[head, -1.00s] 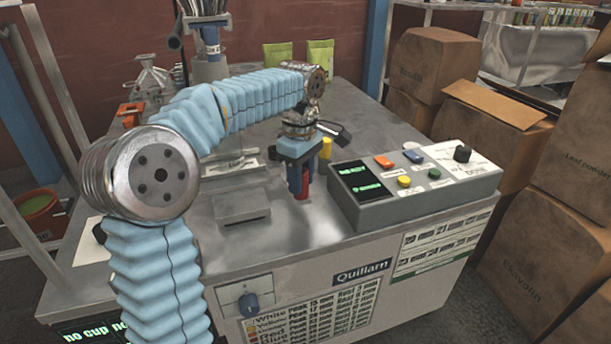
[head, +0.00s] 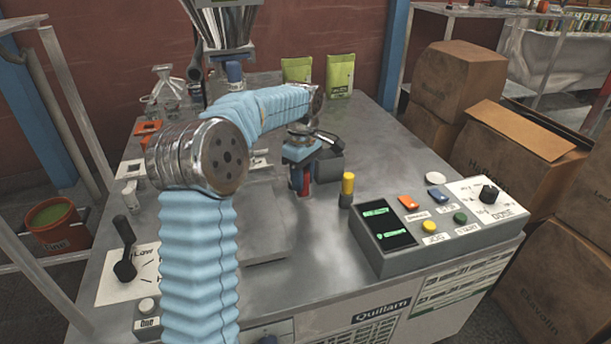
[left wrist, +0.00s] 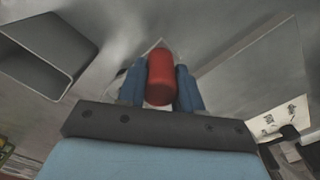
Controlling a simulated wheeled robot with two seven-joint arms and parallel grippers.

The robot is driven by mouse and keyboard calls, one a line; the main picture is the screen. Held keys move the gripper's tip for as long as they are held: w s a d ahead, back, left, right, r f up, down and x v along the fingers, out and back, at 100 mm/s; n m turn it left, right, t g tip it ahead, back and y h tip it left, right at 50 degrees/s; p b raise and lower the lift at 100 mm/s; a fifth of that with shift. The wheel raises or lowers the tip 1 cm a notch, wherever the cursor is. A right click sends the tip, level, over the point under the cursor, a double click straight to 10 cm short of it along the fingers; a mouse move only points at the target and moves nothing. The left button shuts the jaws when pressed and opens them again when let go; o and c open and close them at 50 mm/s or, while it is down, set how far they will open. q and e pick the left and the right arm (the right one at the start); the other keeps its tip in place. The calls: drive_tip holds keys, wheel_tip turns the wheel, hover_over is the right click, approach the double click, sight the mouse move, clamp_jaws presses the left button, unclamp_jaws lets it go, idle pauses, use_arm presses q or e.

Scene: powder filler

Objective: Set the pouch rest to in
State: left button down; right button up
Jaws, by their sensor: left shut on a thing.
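My left gripper (head: 300,189) is shut on a red upright handle (head: 306,187) over the steel machine top. In the left wrist view, the red handle (left wrist: 161,78) sits between the two blue fingers (left wrist: 160,88). I cannot tell how the handle joins the pouch rest; what lies below it is mostly hidden by the gripper. My right gripper is not in view.
A yellow-topped post (head: 347,188) stands to the right of my left gripper, and a grey hollow box (head: 329,167) is close behind it. The control box (head: 432,236) is at the front right. A black lever (head: 125,262) is at the left. Two green pouches (head: 340,75) stand at the back.

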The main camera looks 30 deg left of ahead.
use_arm(q)
drive_tip(key=shift+w+a+r, duration=0.15)
drive_tip(key=shift+w+a, duration=0.1)
drive_tip(key=shift+a, duration=0.1)
drive_tip(key=c, duration=0.8)
unclamp_jaws()
drive_tip(key=shift+w+a, duration=0.1)
drive_tip(key=shift+o, duration=0.2)
wheel_tip(320, 180, up, 14)
drive_tip(key=p, duration=0.2)
drive_tip(key=shift+f, duration=0.2)
